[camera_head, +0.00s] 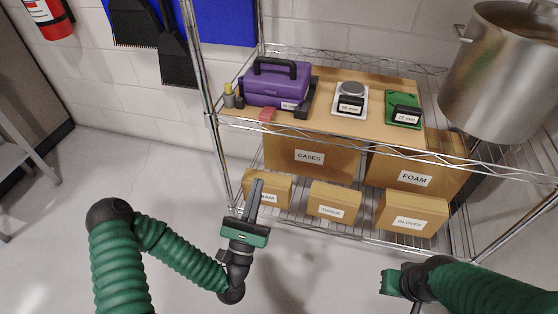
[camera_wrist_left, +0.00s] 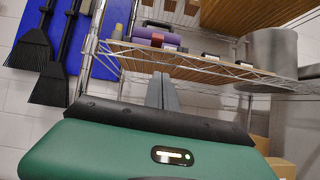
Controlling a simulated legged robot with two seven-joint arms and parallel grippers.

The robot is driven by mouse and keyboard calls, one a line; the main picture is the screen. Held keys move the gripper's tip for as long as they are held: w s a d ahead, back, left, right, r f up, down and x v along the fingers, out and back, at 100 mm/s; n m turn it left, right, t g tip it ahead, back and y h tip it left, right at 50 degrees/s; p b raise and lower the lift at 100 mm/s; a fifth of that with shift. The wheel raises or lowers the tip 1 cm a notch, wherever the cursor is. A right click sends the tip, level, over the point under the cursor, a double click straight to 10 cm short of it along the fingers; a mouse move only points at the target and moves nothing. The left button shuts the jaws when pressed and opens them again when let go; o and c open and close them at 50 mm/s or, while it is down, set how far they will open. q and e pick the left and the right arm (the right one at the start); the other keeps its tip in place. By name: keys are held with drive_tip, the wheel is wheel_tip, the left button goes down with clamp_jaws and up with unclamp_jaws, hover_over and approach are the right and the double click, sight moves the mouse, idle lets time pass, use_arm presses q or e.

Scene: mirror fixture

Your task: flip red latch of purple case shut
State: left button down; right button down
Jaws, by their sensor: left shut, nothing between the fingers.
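The purple case (camera_head: 272,86) with a black handle stands upright on the left of the wire rack's upper shelf. A red latch (camera_head: 267,114) sticks out low at its front, towards the shelf edge. In the left wrist view the case (camera_wrist_left: 152,35) and a small reddish part, likely the latch (camera_wrist_left: 169,47), show just above the shelf edge. My left gripper (camera_head: 257,184) is shut and empty, below and in front of the shelf, apart from the case. Its fingers (camera_wrist_left: 162,92) point towards the shelf. My right gripper (camera_head: 392,282) is low at the right; its fingers are not clear.
A scale (camera_head: 351,91) and a green item (camera_head: 403,108) share the wooden shelf board. The wire shelf's front edge (camera_head: 330,134) lies between my left gripper and the case. Cardboard boxes (camera_head: 335,201) fill the lower level. A large steel pot (camera_head: 500,75) stands right.

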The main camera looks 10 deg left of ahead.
use_arm(q)
drive_tip(key=n+y, duration=0.1)
drive_tip(key=b, duration=0.2)
approach(266, 114)
drive_tip(key=w+f, duration=0.3)
drive_tip(key=w, duration=0.1)
drive_tip(key=r, duration=0.3)
drive_tip(key=r+b, duration=0.1)
drive_tip(key=shift+w+r, duration=0.25)
drive_tip(key=shift+w, duration=0.1)
